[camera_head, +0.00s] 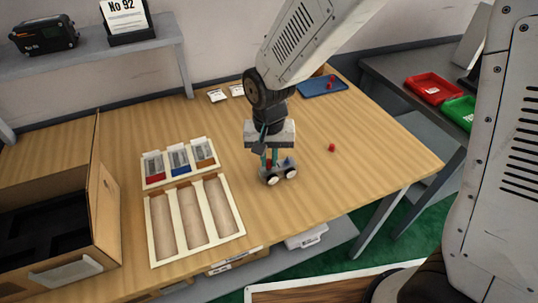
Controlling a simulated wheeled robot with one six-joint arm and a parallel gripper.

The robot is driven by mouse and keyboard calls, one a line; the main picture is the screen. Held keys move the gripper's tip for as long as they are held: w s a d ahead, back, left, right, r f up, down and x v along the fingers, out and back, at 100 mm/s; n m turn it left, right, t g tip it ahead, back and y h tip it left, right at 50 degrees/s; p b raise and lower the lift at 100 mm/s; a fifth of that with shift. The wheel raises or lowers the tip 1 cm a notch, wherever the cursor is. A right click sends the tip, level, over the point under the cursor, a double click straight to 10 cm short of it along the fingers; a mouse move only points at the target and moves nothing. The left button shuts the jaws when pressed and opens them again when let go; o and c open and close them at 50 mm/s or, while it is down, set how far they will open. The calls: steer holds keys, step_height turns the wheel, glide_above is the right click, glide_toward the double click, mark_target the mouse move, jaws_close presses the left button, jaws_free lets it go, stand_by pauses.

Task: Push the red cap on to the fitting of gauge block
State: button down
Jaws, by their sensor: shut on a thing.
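My gripper (269,163) points down at the middle of the table, its teal fingers shut on a small red cap (268,163) that is mostly hidden between them. The gauge block (281,173), a small grey block with two round white-faced gauges, stands on the table directly under the fingertips. The fingers hide its fitting, and I cannot tell whether the cap touches it. Another small red cap (332,147) lies loose on the table to the right.
A blue tray (312,90) with red pieces lies at the back. A cream three-slot tray (156,256) and a smaller tray with coloured parts (146,184) lie left. An open cardboard box (105,215) stands far left. The tabletop right of the gripper is mostly clear.

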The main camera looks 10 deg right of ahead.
mark_target(270, 161)
steer(key=shift+f, duration=0.15)
steer(key=c, duration=1.4)
jaws_free()
steer(key=shift+o, duration=0.2)
step_height(270, 161, up, 8)
steer(key=shift+f, duration=0.1)
steer(key=shift+s+d, duration=0.1)
steer(key=shift+s, duration=0.05)
steer(key=s+d+r, duration=0.6)
steer(key=s+d, duration=0.3)
steer(key=d, duration=0.1)
steer(key=s+d+r+n+t, duration=0.1)
steer(key=s+d+r, duration=0.5)
steer(key=s+d, duration=0.4)
steer(key=shift+d+r, duration=0.25)
steer(key=shift+d, duration=0.05)
